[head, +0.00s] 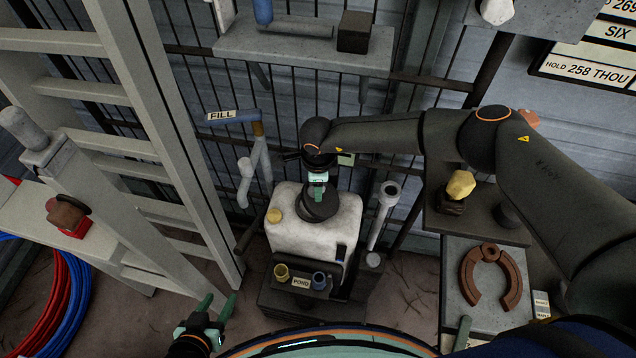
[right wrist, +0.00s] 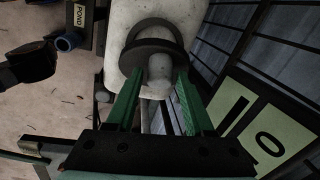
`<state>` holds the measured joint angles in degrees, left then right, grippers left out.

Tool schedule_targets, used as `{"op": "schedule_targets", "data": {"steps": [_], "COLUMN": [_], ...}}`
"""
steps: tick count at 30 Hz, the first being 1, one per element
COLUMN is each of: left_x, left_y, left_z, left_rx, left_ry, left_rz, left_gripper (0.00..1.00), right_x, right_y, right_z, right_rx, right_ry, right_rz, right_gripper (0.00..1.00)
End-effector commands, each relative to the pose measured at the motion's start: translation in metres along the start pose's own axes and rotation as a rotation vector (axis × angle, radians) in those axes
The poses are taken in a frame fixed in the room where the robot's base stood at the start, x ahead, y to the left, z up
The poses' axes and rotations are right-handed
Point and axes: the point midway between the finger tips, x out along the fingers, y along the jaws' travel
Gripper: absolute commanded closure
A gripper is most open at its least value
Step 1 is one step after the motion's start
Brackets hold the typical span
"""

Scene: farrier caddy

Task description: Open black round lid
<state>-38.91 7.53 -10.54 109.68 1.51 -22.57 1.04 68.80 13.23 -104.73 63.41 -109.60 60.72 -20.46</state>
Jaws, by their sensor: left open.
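The black round lid (head: 318,203) sits on top of the white tank (head: 340,231). In the right wrist view the lid (right wrist: 150,30) shows as a dark ring above the fingertips. My right gripper (head: 317,184) reaches over the tank from the right and points down at the lid. Its green fingers (right wrist: 160,70) stand apart at the lid's near edge. I cannot tell whether they touch or hold it. My left gripper (head: 217,304) is open and empty, low in the head view, to the left of the tank and away from it.
A pale pipe (head: 383,215) stands right of the tank. A holder labelled POND (head: 302,281) is at its front. A ladder (head: 150,120) stands left, with red and blue hoses (head: 75,300) beyond. A shelf (head: 300,45) is behind; a brown horseshoe-shaped piece (head: 468,285) lies at right.

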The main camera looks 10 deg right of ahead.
Motion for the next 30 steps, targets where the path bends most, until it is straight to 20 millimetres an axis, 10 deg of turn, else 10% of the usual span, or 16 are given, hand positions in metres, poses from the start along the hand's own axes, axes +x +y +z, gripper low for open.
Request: {"op": "schedule_targets", "data": {"steps": [13,30], "left_x": [0.0001,0.0001], "left_y": [-0.0001,0.0], "left_z": [-0.0004,-0.0005], "left_rx": [0.0,0.0], "left_ry": [0.001,0.001], "left_rz": [0.0,0.0], "left_gripper": [0.5,0.5], "right_x": [-0.0003,-0.0004], "right_y": [-0.0001,-0.0003], "right_z": [-0.0002,-0.0004], "right_rx": [0.001,0.001], "right_ry": [0.0,0.001], "right_rz": [0.0,0.0], "right_gripper": [0.99,1.0]}}
